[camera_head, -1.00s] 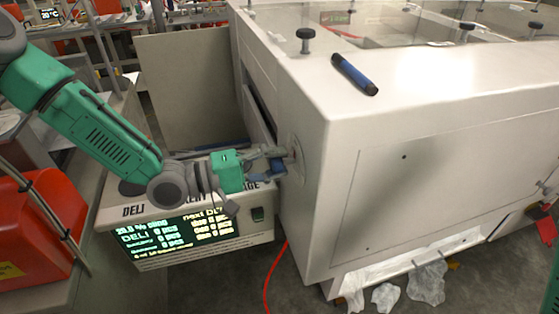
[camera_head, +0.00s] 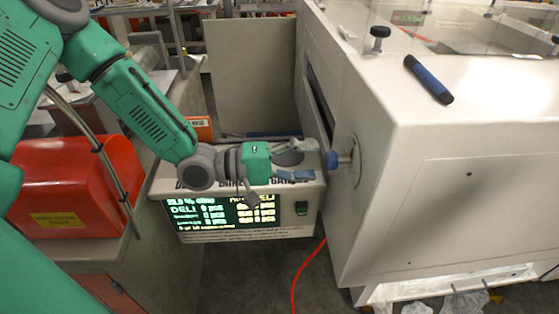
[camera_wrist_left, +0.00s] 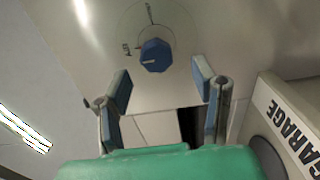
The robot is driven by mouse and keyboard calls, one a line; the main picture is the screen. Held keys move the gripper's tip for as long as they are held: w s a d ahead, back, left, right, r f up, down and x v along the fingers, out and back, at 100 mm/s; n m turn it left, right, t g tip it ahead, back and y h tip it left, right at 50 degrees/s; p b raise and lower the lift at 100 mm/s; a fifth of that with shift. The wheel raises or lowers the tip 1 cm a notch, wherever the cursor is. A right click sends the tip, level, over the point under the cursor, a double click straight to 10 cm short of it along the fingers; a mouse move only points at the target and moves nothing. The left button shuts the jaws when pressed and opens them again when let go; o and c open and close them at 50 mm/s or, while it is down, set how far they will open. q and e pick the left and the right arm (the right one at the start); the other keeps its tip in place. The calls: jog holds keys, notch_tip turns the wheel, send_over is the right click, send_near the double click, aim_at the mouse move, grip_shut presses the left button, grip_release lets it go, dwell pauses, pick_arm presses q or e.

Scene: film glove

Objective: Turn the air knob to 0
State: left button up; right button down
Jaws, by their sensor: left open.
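The blue round knob (camera_head: 332,160) sits on a short stem on the side of the white machine. In the left wrist view the knob (camera_wrist_left: 155,55) is in front of a round plate with a mark at the top and another at the left. A pale line on the knob points roughly left, slightly down. My left gripper (camera_head: 303,160) is open and empty, just left of the knob and apart from it. In the left wrist view its blue-padded fingers (camera_wrist_left: 161,82) stand wide apart below the knob. My right gripper is out of view.
The white machine (camera_head: 440,190) fills the right, with a dark blue marker (camera_head: 428,80) on top. A display box (camera_head: 245,228) stands below my left gripper. A red bin (camera_head: 75,185) is at the left. A red cable (camera_head: 309,275) runs down to the floor.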

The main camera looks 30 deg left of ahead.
pick_arm(q)
jog(key=v, duration=0.8)
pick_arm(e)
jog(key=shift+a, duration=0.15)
pick_arm(q)
jog(key=shift+w+d+f, duration=0.1)
jog(key=shift+w+d, duration=0.05)
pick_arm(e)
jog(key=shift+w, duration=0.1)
